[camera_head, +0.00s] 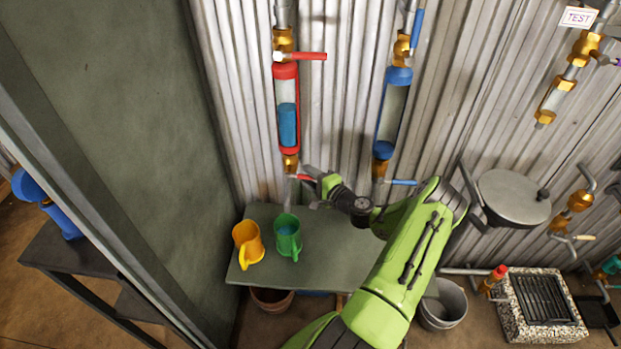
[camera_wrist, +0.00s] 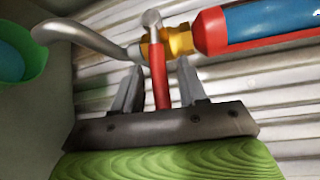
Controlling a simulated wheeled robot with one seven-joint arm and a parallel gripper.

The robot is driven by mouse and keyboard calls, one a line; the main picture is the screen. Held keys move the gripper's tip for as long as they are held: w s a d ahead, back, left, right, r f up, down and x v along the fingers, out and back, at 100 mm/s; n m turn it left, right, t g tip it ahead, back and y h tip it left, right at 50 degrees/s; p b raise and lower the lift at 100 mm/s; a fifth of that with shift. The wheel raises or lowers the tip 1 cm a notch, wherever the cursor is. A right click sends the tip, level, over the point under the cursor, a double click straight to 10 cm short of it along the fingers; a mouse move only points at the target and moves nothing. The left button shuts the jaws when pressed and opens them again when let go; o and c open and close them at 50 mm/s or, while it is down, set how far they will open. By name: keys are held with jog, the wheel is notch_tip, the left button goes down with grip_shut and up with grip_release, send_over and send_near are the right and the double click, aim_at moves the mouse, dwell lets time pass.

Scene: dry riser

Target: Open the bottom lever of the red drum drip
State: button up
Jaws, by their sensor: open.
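The red drum drip (camera_head: 287,108) hangs on the corrugated wall, a clear cylinder with red ends and blue liquid inside. Its bottom lever (camera_head: 304,178) is red and points right, across the pipe, from a brass valve (camera_head: 290,163). In the wrist view the lever (camera_wrist: 160,80) lies between the two fingers of my gripper (camera_wrist: 160,66). The fingers are open, one on each side, with gaps visible. In the head view my gripper (camera_head: 313,187) is at the lever, partly hiding its end. The top lever (camera_head: 311,56) is red and also points right.
A yellow cup (camera_head: 248,243) and a green cup (camera_head: 287,236) with blue liquid stand on the grey table (camera_head: 335,255) below. A blue-capped drum (camera_head: 392,110) with a blue lever (camera_head: 403,182) is to the right. A curved metal spout (camera_wrist: 85,35) leaves the valve.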

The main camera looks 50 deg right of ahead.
grip_shut()
